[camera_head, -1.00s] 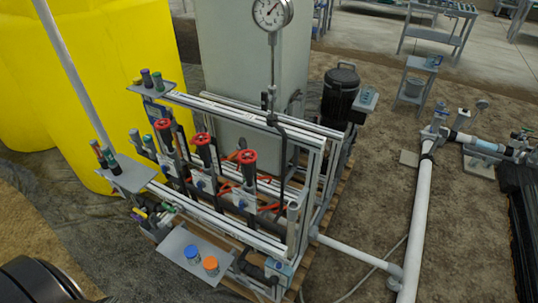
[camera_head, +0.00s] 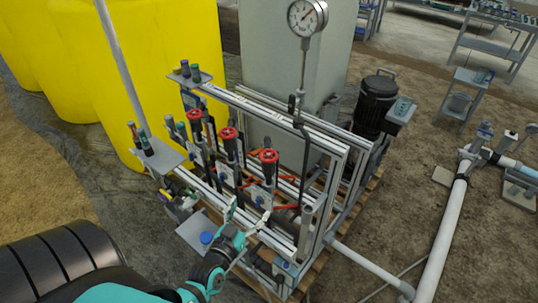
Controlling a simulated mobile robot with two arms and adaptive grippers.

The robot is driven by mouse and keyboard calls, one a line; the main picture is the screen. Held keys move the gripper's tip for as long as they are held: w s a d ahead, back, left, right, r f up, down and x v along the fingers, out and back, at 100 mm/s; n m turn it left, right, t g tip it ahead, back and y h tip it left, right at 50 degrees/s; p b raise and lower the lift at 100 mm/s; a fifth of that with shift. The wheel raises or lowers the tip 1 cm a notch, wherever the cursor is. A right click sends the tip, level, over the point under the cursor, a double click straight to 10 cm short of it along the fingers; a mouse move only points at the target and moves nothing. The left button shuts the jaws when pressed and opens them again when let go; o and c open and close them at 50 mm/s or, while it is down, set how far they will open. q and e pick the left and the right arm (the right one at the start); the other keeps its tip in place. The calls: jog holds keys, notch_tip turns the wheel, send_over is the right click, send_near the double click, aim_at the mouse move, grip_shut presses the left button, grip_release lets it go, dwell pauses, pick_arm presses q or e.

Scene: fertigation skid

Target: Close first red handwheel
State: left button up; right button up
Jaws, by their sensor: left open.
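Three red handwheels stand in a row on dark upright stems on the skid: a left one (camera_head: 194,116), a middle one (camera_head: 228,133) and a right one (camera_head: 268,156). Which is the first cannot be told from the picture. My left gripper (camera_head: 248,214) reaches in from the bottom, its fingers apart and empty. In the picture it is below the right and middle handwheels, touching none of them. My right gripper is not in view.
Metal frame rails (camera_head: 270,118) surround the valves. A pressure gauge (camera_head: 307,17) stands on a thin pipe behind. A small shelf with a blue-capped bottle (camera_head: 206,238) is partly hidden by my arm. Yellow tanks (camera_head: 165,70) stand left; a black motor (camera_head: 376,100) stands right.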

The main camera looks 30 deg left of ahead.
pick_arm(q)
notch_tip(320, 180, up, 5)
jog(key=a+t, duration=0.1)
jog(key=p, duration=0.2)
send_near(268, 155)
jog(key=shift+y, duration=0.4)
jog(key=x, duration=0.6)
jog(key=f+x, duration=0.1)
jog(key=x, duration=0.3)
jog(key=shift+d, duration=0.25)
